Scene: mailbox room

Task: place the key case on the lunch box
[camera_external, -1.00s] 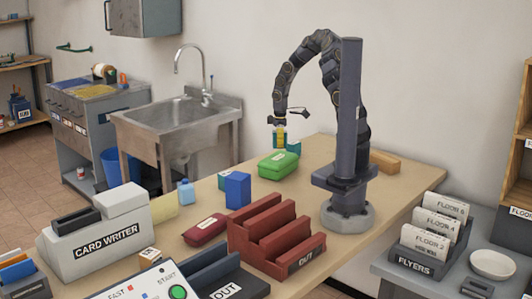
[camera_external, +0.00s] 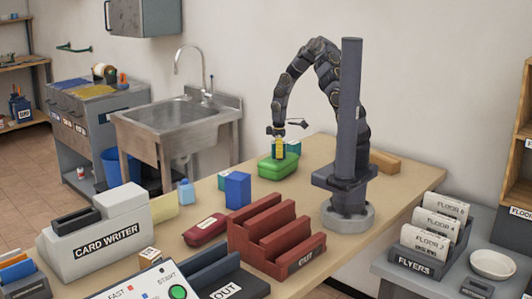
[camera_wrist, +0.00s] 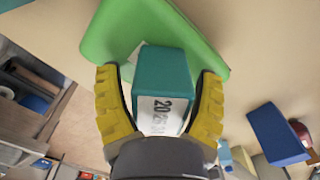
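The key case, which I take to be the small teal block with a white label (camera_wrist: 165,75), sits between my gripper's yellow fingers (camera_wrist: 160,98) in the wrist view. The lunch box, which I take to be the green lidded box (camera_external: 277,169), stands on the table and also shows beyond the block in the wrist view (camera_wrist: 112,30). In the external view my gripper (camera_external: 279,152) points down over the lunch box's back part. Whether the block touches the lid cannot be told.
Another teal box (camera_external: 294,147) stands just behind the lunch box. A blue box (camera_external: 238,189), a red case (camera_external: 205,230) and a red sorter (camera_external: 277,240) stand nearer the camera. The table between the lunch box and my base is clear.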

